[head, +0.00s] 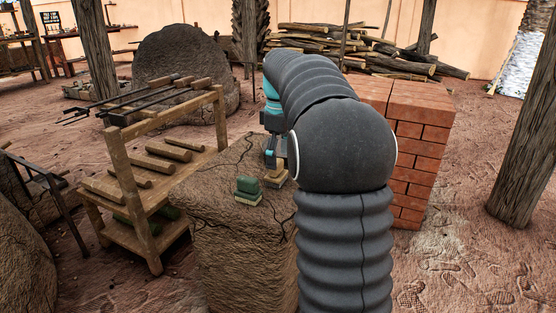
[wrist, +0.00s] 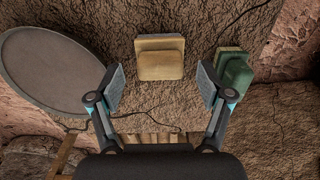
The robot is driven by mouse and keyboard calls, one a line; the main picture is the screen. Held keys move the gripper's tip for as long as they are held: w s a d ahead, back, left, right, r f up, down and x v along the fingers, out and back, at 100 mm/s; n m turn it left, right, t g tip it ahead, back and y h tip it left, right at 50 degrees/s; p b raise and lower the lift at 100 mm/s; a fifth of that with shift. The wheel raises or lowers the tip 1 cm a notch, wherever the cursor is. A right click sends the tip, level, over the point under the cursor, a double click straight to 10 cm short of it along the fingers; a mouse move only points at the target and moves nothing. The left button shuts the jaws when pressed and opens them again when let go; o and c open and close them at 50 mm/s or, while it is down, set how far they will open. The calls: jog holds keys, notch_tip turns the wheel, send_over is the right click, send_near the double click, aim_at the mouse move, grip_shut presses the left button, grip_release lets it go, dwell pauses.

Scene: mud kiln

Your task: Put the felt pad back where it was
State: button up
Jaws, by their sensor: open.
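Two small stacked pads or blocks lie on the top of the rough mud block (head: 225,215). One is a tan stack (head: 275,181), a smaller piece on a wider one; it also shows in the wrist view (wrist: 160,62). The other is a green stack (head: 247,185) with a pale bottom layer, to the right in the wrist view (wrist: 236,70). I cannot tell which piece is the felt pad. My gripper (head: 272,160) is open and empty, pointing down over the tan stack. In the wrist view the tan stack lies ahead, between the lines of the two fingertips (wrist: 161,84).
A wooden rack (head: 150,230) with rolling-pin-like rods and iron bars stands close on the left. A red brick stack (head: 420,140) stands right behind my arm. Cut logs (head: 350,45) and wooden posts (head: 525,140) are farther off. Open ground lies at the right.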

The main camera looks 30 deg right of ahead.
aim_at(280, 162)
notch_tip(280, 162, up, 10)
jog(key=p, duration=0.3)
jog(key=s+a+m+t, duration=0.2)
jog(key=s+a, duration=0.5)
jog(key=s, duration=0.1)
jog(key=s+a+f+m+t, duration=0.1)
jog(key=s+a+f, duration=0.4)
jog(key=s, duration=0.5)
jog(key=s+a+f+m+t, duration=0.2)
jog(key=s+a+f+m, duration=0.2)
jog(key=s+f, duration=0.5)
jog(key=shift+s+a+m+t, duration=0.3)
jog(key=shift+s+a, duration=0.05)
jog(key=shift+a, duration=0.25)
notch_tip(280, 162, up, 4)
jog(key=p, duration=0.4)
jog(key=shift+r, duration=0.25)
